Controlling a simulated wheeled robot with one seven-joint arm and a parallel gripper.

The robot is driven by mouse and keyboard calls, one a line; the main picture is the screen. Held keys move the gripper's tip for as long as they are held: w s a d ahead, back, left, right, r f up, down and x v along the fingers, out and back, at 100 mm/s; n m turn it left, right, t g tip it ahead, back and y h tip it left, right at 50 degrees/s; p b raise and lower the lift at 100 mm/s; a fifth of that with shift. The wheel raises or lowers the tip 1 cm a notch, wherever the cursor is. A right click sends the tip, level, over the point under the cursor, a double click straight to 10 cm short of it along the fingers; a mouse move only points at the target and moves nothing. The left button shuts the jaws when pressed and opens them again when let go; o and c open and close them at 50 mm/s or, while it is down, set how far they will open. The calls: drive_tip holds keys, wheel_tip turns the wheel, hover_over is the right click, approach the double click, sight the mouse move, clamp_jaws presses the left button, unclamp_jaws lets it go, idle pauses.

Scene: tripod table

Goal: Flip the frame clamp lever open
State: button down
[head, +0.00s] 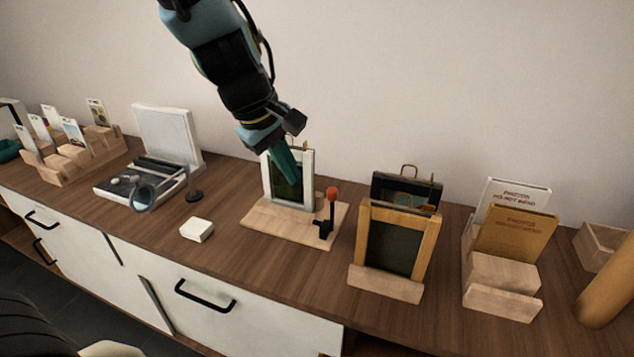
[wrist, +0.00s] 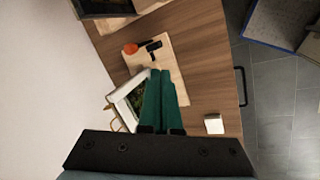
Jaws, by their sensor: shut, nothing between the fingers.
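The frame clamp lever (head: 331,210) is a black lever with an orange-red knob, standing roughly upright at the right end of a pale wooden base (head: 262,222). In the wrist view its orange knob (wrist: 130,48) and black clamp (wrist: 153,47) show beyond my fingertips. A white picture frame (head: 308,179) stands on the same base, left of the lever; it also shows in the wrist view (wrist: 115,99). My gripper (head: 293,182) has teal fingers shut and empty, in front of the frame and apart from the lever. In the wrist view the fingertips (wrist: 161,71) point toward the clamp and hide part of the frame.
A white block (head: 197,230) lies on the counter left of the base. A magnifier (head: 144,193) and open white case (head: 170,135) stand farther left. A wooden frame on a stand (head: 357,245) is close on the lever's right. The counter in front of the base is clear.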

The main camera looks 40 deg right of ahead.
drive_tip(key=d+f, duration=0.7)
drive_tip(key=f, duration=0.1)
drive_tip(key=shift+w+d+f, duration=0.2)
drive_tip(key=shift+w+f, duration=0.15)
drive_tip(key=shift+w, duration=0.1)
drive_tip(key=w+d+p, duration=0.1)
drive_tip(key=d, duration=0.1)
drive_tip(key=shift+w+d+r+p, duration=0.35)
drive_tip(key=shift+r, duration=0.05)
drive_tip(key=shift+w, duration=0.1)
